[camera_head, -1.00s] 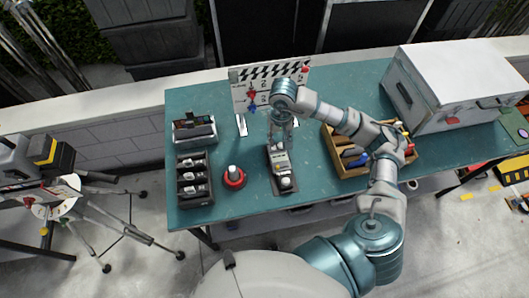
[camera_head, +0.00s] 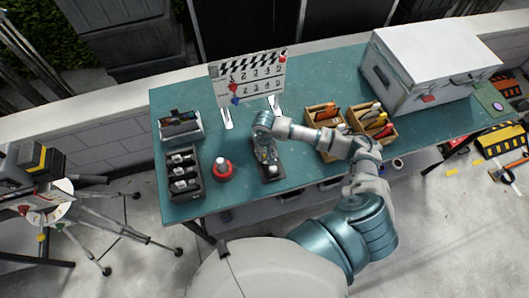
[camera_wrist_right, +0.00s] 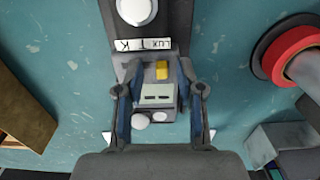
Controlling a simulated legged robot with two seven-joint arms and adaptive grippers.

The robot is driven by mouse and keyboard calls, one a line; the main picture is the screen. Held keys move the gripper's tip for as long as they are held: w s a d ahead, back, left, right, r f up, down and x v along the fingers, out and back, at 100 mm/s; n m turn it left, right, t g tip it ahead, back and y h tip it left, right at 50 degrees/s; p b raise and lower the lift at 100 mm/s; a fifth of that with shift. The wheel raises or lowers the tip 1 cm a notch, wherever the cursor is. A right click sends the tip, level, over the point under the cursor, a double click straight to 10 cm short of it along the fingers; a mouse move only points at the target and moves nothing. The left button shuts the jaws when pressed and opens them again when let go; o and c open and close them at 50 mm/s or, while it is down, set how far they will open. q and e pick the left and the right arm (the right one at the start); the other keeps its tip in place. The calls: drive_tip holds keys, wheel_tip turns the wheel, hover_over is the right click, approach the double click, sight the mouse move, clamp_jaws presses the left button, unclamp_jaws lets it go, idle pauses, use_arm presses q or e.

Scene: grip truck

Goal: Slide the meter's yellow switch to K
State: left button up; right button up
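The meter (camera_head: 271,173) lies on the green table, largely hidden under my right gripper (camera_head: 266,152) in the head view. In the right wrist view the meter shows a pale display (camera_wrist_right: 157,94), a white dome (camera_wrist_right: 137,11) and a label strip (camera_wrist_right: 142,45) reading K, T and Lux upside down, K at the left. The yellow switch (camera_wrist_right: 161,70) is at the Lux end of the strip. My right gripper (camera_wrist_right: 158,92) is open, its fingers on either side of the meter's body; I cannot tell whether they touch it. My left gripper is out of view.
A red-ringed round object (camera_head: 222,170) stands left of the meter, beside a black tray (camera_head: 168,191). A clapperboard (camera_head: 247,82) stands behind. Wooden tool boxes (camera_head: 313,113) and a large white case (camera_head: 425,62) are at the right. Bare table lies around the meter.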

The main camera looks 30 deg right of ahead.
sight(274, 154)
drive_tip(key=shift+f, duration=0.1)
drive_tip(key=shift+a, duration=0.1)
clamp_jaws()
drive_tip(key=d, duration=0.1)
drive_tip(key=d+b, duration=0.1)
drive_tip(key=d, duration=0.1)
drive_tip(key=shift+s+d+b, duration=0.2)
drive_tip(key=shift+s+b, duration=0.1)
drive_tip(key=shift+b, duration=0.1)
drive_tip(key=shift+s+d, duration=0.15)
drive_tip(key=shift+d, duration=0.15)
